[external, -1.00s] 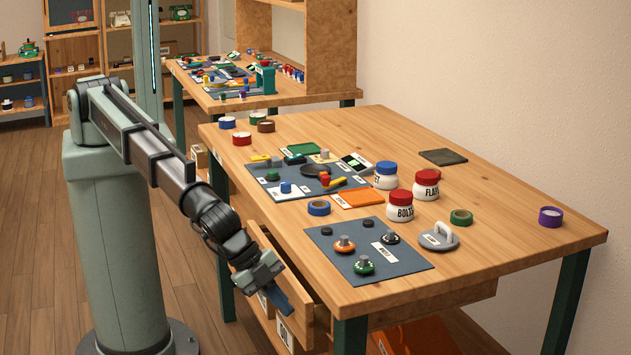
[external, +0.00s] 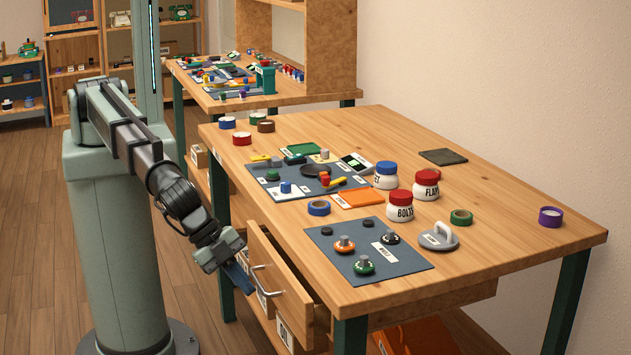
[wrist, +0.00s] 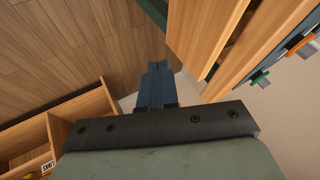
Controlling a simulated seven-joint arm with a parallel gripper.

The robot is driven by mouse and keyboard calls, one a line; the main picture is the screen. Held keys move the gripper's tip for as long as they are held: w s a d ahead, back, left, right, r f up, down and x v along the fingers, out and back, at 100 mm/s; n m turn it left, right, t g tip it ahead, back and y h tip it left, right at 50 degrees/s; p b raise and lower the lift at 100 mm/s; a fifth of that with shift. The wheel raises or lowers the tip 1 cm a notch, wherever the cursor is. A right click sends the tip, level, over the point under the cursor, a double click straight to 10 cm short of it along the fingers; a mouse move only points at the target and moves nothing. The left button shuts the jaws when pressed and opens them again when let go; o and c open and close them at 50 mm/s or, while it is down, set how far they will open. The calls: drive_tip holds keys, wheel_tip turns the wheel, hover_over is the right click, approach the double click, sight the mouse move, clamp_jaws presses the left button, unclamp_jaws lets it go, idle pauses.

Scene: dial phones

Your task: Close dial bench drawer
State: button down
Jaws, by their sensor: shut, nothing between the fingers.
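The dial bench drawer (external: 279,283) stands pulled out from under the front edge of the bench, with a curved metal handle (external: 262,282) on its front. My gripper (external: 245,283) is just left of the drawer front in the external view, low beside the handle; I cannot tell whether they touch. The fingers are together and hold nothing. In the wrist view the blue fingers (wrist: 157,82) point up the picture, with wooden panels to their right. The handle is not visible in the wrist view.
The bench top (external: 490,180) carries a blue-grey mat (external: 400,268) with dials, several lidded jars (external: 400,207) and tape rolls. A green bench leg (external: 350,335) stands right of the drawer. Open shelving with an orange item (external: 425,337) lies below.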

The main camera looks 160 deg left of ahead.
drive_tip(key=v, duration=0.3)
drive_tip(key=m+g+y, duration=0.1)
drive_tip(key=g+y, duration=0.3)
drive_tip(key=g, duration=0.1)
approach(274, 266)
drive_tip(key=d+f, duration=0.2)
drive_tip(key=d, duration=0.1)
drive_tip(key=x, duration=0.9)
drive_tip(key=shift+w+a+f, duration=0.1)
drive_tip(key=shift+a+f, duration=0.1)
drive_tip(key=shift+a, duration=0.2)
drive_tip(key=shift+a, duration=2.45)
